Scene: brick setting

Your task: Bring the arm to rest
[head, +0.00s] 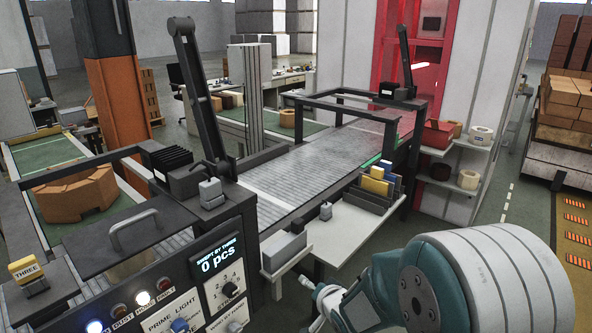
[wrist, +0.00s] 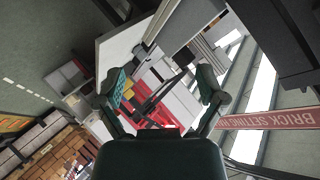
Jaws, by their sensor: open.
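My arm shows at the lower right of the head view, with a large white-and-teal link in front. Part of what looks like my gripper (head: 322,298) shows at the bottom edge, beside the small white shelf; most of it is hidden behind the link. In the wrist view my gripper (wrist: 163,84) has its two fingers spread wide apart. Nothing is held between them. The wrist view is tilted, with the floor, shelves and machine in the distance beyond the fingers.
A control panel (head: 218,262) reading "0 pcs" stands at the lower left. A roller conveyor (head: 300,172) runs toward a red-lit bay. A side table (head: 350,228) holds a file rack (head: 377,187). A shelf unit (head: 468,157) carries rolls. Stacked bricks (head: 572,98) stand at the right.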

